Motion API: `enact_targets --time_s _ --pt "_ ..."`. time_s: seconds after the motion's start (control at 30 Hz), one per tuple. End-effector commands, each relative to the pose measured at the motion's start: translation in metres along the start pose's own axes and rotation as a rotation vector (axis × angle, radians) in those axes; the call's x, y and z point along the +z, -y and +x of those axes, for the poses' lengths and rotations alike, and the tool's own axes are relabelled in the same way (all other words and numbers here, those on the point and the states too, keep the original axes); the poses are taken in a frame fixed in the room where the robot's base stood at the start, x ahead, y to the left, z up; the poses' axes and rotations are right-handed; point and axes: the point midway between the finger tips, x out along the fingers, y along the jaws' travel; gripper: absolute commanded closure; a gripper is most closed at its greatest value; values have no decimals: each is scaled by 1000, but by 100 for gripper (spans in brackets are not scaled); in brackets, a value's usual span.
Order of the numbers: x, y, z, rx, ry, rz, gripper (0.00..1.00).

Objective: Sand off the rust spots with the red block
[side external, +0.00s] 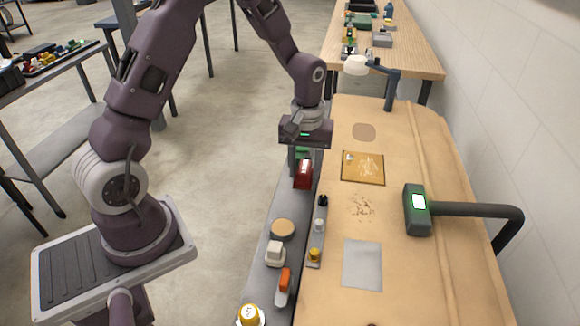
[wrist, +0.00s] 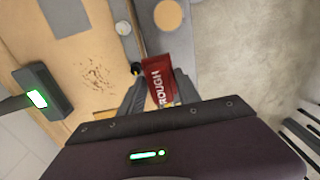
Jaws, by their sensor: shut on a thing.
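My gripper (wrist: 158,100) is shut on the red block (wrist: 157,78), which carries the word "ROUGH" in white. In the side external view the red block (side external: 303,174) is at my gripper (side external: 303,165), over the grey strip along the table's left edge. I cannot tell whether the block touches the strip. Brown rust-like specks (side external: 361,208) lie on the tan table top, to the right of the block; they also show in the wrist view (wrist: 97,78), left of my gripper.
A dark device with a green screen (side external: 418,208) on a thick bent arm stands right of the specks. A framed square (side external: 362,168) and a grey sheet (side external: 362,265) lie on the table. A round tan pad (side external: 283,228), white block (side external: 275,253) and orange-handled tool (side external: 284,286) sit on the strip.

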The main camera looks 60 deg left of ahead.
Motion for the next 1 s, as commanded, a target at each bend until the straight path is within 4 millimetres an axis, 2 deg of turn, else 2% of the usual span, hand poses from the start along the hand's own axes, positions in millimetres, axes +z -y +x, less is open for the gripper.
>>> enact_targets --time_s 0.03,0.2,0.3,0.4,0.5,0.67,1.0 --pt "2 -21 0 1 -3 8 93" --pt "19 -96 -4 1 -4 6 93" --pt "36 -131 -7 3 -2 9 93" --pt "48 -151 -9 4 0 9 93" --pt "53 -158 -10 5 1 9 93" --pt "53 -158 -4 4 2 8 93" --pt "53 -158 24 3 2 8 93"
